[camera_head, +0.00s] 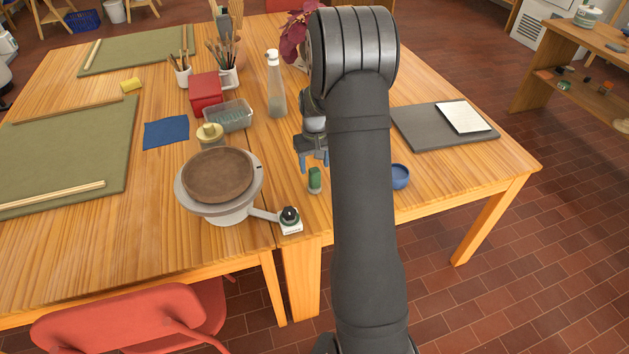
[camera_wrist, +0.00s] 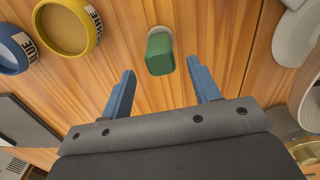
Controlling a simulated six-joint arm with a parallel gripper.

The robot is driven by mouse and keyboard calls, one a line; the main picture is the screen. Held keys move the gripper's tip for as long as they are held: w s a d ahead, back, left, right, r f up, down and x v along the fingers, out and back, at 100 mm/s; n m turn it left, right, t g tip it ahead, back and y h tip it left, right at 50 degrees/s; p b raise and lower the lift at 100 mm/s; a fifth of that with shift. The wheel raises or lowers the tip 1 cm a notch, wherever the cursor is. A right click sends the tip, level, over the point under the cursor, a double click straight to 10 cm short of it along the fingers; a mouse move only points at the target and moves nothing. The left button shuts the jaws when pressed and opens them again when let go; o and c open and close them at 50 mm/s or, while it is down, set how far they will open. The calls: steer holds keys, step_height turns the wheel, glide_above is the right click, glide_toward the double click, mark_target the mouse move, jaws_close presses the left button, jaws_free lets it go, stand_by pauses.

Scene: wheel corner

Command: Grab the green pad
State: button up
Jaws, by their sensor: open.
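The green pad (camera_head: 314,184) is a small upright green block with a pale part at one end. It stands on the wooden table just right of the potter's wheel, and it shows at top middle in the wrist view (camera_wrist: 160,55). My gripper (camera_head: 314,164) is open, its blue fingers pointing down above and slightly behind the pad in the head view. In the wrist view my gripper (camera_wrist: 161,72) has its fingertips either side of the pad's near end in the picture, with nothing between them. I cannot tell the exact height gap.
The wheel (camera_head: 225,212) with its brown disc and a control knob (camera_head: 290,216) stand left of the pad. A blue bowl (camera_head: 400,177) is to the right, with a yellow bowl (camera_wrist: 66,27) beside it.

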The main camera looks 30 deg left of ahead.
mark_target(315, 180)
steer(key=f, duration=0.5)
steer(key=shift+s+d+f, duration=0.1)
steer(key=shift+s+f, duration=0.15)
steer(key=shift+f, duration=0.05)
steer(key=c, duration=1.1)
